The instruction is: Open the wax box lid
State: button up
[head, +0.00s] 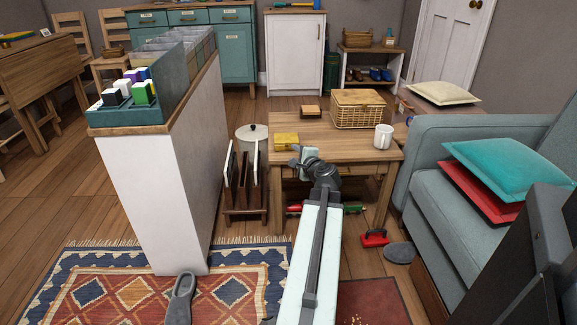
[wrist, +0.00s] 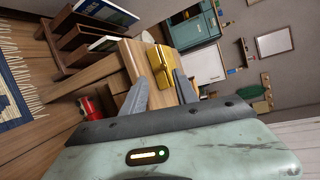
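A small yellow box (head: 286,141), which I take to be the wax box, sits near the left front corner of the wooden table (head: 345,145). It looks closed in the head view. In the wrist view the yellow box (wrist: 161,66) lies just beyond and between my fingertips, with a dark line along its side. My gripper (head: 299,155) is beside the box, at its right front, and partly covers the table edge. In the wrist view my gripper (wrist: 161,78) has its two fingers spread with nothing between them; I cannot tell whether a finger touches the box.
A small brown box (head: 311,111), a wicker basket (head: 358,109) and a white mug (head: 383,136) stand on the same table. A rack with upright boards (head: 244,188) stands left of the table. A blue-grey sofa (head: 445,190) is at the right. A red toy (head: 374,238) lies on the floor.

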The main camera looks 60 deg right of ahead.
aim_at(287, 146)
jog(key=x, duration=0.3)
jog(key=b+x, duration=0.1)
jog(key=x, duration=0.3)
jog(key=shift+d, duration=0.55)
jog(key=shift+r, duration=0.1)
grip_shut()
jog(key=shift+a, duration=0.1)
dwell(0.6)
